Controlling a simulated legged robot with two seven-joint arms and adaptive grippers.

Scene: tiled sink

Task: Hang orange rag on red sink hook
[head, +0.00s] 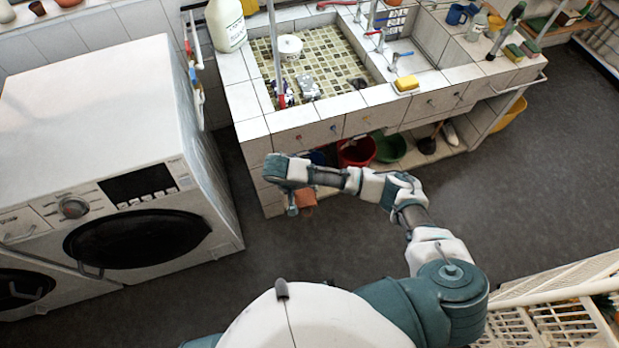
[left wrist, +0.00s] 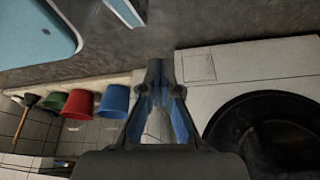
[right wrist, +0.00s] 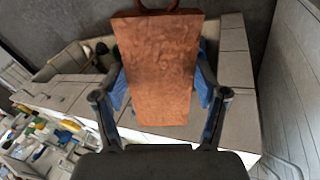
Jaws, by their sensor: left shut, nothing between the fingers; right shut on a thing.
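The orange rag (right wrist: 155,70) is held between the fingers of my right gripper (right wrist: 160,88), with a brown loop (right wrist: 172,5) at its far end. In the head view the rag (head: 307,199) shows as a small patch beside my right gripper (head: 293,207), in front of the sink counter's left end. My left gripper (left wrist: 156,72) is shut and empty in the left wrist view; it does not show in the head view. Small hook-like fittings (head: 333,129) show on the tiled front of the sink counter (head: 345,123). I cannot tell which is the red hook.
A white washing machine (head: 97,150) stands left of the counter. Red (head: 357,152) and green (head: 390,148) buckets sit on the shelf below; a blue bucket (left wrist: 114,102) shows in the left wrist view. A white rack (head: 560,310) is at lower right. The grey floor is open between.

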